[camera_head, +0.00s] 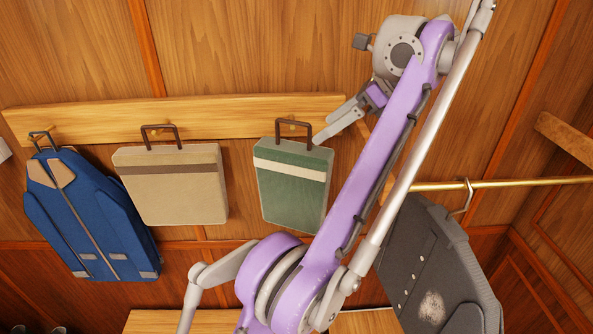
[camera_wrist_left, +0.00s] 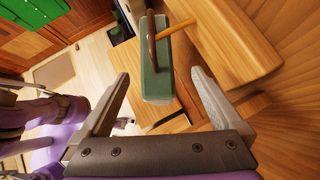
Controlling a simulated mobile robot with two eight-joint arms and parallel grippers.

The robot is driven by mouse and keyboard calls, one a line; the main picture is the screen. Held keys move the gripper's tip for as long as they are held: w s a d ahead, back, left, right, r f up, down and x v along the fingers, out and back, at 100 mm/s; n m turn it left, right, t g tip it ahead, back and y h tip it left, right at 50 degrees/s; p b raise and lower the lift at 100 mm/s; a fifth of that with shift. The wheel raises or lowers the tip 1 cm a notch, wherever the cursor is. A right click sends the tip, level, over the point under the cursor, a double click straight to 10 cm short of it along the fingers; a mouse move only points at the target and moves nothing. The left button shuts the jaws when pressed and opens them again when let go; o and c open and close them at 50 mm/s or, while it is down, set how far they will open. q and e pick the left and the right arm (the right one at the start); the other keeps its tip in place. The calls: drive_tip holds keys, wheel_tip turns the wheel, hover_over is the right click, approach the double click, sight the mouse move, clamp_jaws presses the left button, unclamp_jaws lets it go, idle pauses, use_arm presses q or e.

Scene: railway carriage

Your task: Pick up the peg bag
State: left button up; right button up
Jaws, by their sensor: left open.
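Three items hang by handles from pegs on a wooden rail: a green bag with a pale stripe (camera_head: 293,193), a beige bag with a brown stripe (camera_head: 175,190) and a blue bag (camera_head: 90,215). The green bag's dark handle (camera_head: 294,128) loops over its peg. My left gripper (camera_head: 325,133) is beside the green bag's upper right corner, close to the handle. In the left wrist view, my open left gripper (camera_wrist_left: 161,76) faces the green bag (camera_wrist_left: 152,78), with its brown handle (camera_wrist_left: 151,40) and peg (camera_wrist_left: 178,28) beyond the fingertips. Contact is unclear. My right gripper is not visible.
The wooden rail (camera_head: 210,118) is fixed to the panelled wall close behind the bags. A dark grey garment (camera_head: 435,262) hangs from a brass rod (camera_head: 510,183) at the right. A wooden surface (camera_head: 175,322) lies below. My purple arm covers the space between.

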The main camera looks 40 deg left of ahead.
sight(298, 147)
use_arm(q)
drive_tip(key=shift+a, duration=0.1)
drive_tip(key=shift+s+a, duration=0.15)
drive_tip(key=b+x, duration=0.1)
drive_tip(key=x, duration=0.1)
drive_tip(key=b+x, duration=0.1)
drive_tip(key=x, duration=0.2)
drive_tip(key=shift+s+d+f, duration=0.1)
drive_tip(key=shift+s+d, duration=0.1)
drive_tip(key=shift+d, duration=0.05)
drive_tip(key=shift+s+a+f, duration=0.1)
drive_tip(key=shift+s+a, duration=0.05)
drive_tip(key=shift+a, duration=0.1)
drive_tip(key=b+x, duration=0.1)
drive_tip(key=x, duration=0.4)
drive_tip(key=shift+b, duration=0.4)
drive_tip(key=shift+s, duration=0.1)
drive_tip(key=shift+c, duration=0.3)
drive_tip(key=shift+w, duration=0.3)
drive_tip(key=shift+c, duration=1.1)
clamp_jaws()
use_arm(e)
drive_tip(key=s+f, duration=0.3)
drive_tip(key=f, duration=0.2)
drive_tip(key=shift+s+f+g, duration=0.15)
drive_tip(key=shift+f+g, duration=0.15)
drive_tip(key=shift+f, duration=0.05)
